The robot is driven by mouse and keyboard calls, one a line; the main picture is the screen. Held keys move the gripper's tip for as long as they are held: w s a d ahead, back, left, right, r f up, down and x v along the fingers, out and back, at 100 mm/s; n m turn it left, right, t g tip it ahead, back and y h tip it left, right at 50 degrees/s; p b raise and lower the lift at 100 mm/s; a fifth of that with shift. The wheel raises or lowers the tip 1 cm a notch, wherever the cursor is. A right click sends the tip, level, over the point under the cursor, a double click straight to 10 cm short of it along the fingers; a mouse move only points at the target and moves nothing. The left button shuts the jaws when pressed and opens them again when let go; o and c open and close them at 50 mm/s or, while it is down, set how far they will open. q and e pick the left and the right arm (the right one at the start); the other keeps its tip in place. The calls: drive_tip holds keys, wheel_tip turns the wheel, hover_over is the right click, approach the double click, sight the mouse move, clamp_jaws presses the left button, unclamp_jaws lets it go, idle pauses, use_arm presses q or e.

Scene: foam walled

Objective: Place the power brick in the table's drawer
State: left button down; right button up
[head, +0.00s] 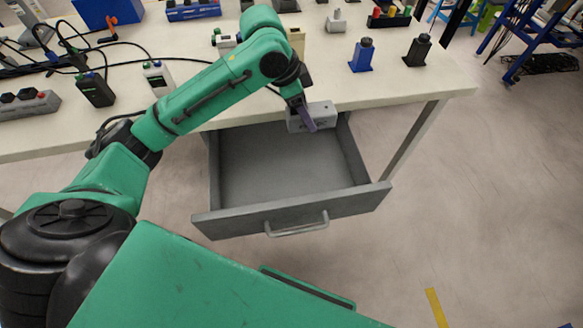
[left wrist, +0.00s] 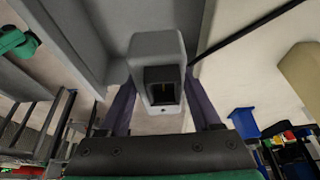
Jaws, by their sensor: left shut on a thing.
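The power brick (head: 324,113) is a light grey block at the table's front edge, over the back part of the drawer. My left gripper (head: 306,120) is shut on it, with a purple finger across its near side. In the left wrist view, the power brick (left wrist: 155,47) sits between the two purple fingers, a dark socket in its end facing the camera. The grey drawer (head: 345,204) is pulled open under the table, and its visible floor is empty. I cannot tell the exact height of the brick above the drawer floor. My right gripper is not in view.
The cream table (head: 440,84) holds a blue bottle-like item (head: 361,56), a black one (head: 418,50), dark adapters and cables at the left, and a grey power strip (head: 28,105). A table leg (head: 413,140) stands right of the drawer.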

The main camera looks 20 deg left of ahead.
use_arm(q)
drive_tip(key=f+b, duration=0.1)
drive_tip(key=f, duration=0.7)
drive_tip(key=f+b, duration=0.1)
drive_tip(key=f, duration=0.8)
drive_tip(key=shift+w+d+f, duration=0.1)
drive_tip(key=shift+w+f, duration=0.05)
drive_tip(key=shift+w, duration=0.05)
drive_tip(key=shift+f, duration=0.3)
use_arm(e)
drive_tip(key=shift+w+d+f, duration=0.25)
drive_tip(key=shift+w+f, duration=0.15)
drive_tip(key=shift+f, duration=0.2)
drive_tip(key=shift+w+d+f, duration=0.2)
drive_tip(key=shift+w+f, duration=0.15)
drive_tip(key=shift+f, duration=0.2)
use_arm(q)
drive_tip(key=shift+c, duration=0.4)
unclamp_jaws()
drive_tip(key=p+v, duration=0.1)
drive_tip(key=v, duration=1.1)
drive_tip(key=shift+p, duration=0.35)
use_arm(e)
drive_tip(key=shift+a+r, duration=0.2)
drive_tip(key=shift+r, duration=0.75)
